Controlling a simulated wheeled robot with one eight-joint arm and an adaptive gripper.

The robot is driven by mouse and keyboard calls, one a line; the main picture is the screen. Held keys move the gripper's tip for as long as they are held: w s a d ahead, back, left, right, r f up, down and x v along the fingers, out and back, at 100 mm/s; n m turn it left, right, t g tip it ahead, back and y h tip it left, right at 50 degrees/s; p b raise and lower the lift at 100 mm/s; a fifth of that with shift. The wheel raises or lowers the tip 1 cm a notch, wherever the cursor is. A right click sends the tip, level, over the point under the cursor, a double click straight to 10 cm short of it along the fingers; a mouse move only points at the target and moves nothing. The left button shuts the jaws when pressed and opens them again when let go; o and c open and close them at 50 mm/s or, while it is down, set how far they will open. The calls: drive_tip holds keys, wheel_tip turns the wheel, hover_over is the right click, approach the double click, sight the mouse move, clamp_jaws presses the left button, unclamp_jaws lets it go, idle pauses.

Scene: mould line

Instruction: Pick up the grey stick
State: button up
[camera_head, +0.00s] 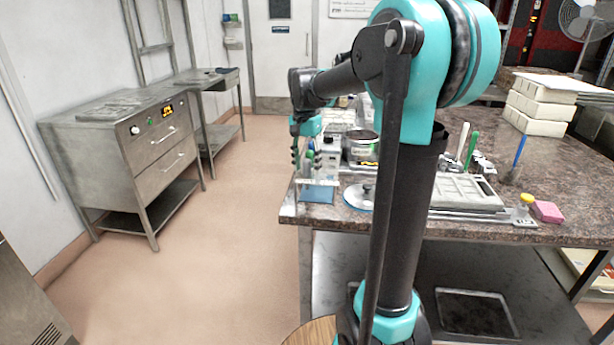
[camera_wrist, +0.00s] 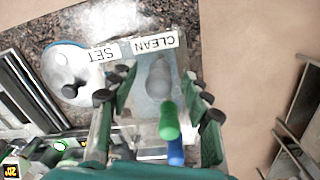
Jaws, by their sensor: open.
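The grey stick (camera_wrist: 158,80) shows end-on in the wrist view as a rounded grey shape. It stands in a clear, bluish holder (camera_wrist: 103,122) whose edge carries the labels "CLEAN" and "SET". A green stick (camera_wrist: 169,124) and a blue stick (camera_wrist: 176,152) stand beside it. My gripper (camera_wrist: 159,88) is open, with one finger on each side of the grey stick and nothing held. In the head view, my gripper (camera_head: 306,150) is over the holder (camera_head: 318,193) at the counter's near left corner. The grey stick's lower part is hidden.
A round pale disc (camera_wrist: 68,74) lies beside the holder. On the speckled counter (camera_head: 560,185) are a pot (camera_head: 360,147), a grey tray (camera_head: 465,193), a blue-handled tool (camera_head: 519,153), a pink block (camera_head: 547,211) and stacked white blocks (camera_head: 536,105). Open floor (camera_head: 230,235) lies left.

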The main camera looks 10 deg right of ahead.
clamp_jaws()
drive_tip(key=shift+r, duration=0.1)
idle(0.3)
